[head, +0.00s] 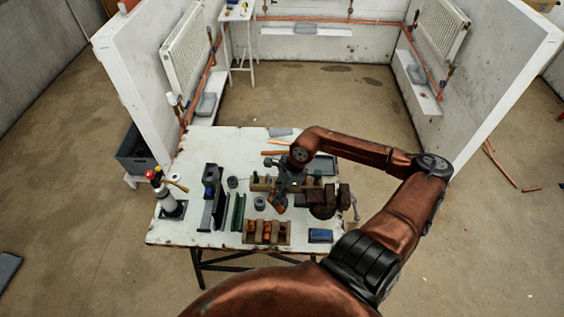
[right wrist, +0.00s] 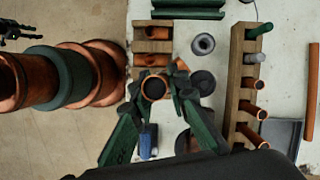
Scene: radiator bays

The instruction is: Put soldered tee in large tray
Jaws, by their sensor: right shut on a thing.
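My right gripper (head: 281,201) is above the middle of the bench, shut on a copper fitting (head: 279,207). In the right wrist view the fitting (right wrist: 154,88) shows a round open end between the fingertips (right wrist: 165,90); it looks like the soldered tee, but its branches are partly hidden. A flat grey tray (head: 325,161), likely the large tray, lies at the back of the bench, partly behind my arm; its corner shows in the right wrist view (right wrist: 290,130). A dark shape at that view's upper left edge (right wrist: 22,31) appears to be my left gripper, too small to read.
A wooden block with copper fittings (head: 266,240) stands at the bench front. A wooden rack (head: 259,184) with upright pieces stands behind. A vise (head: 325,203) is to the right, a blue item (head: 320,236) in front of it. A torch (head: 168,203) stands left.

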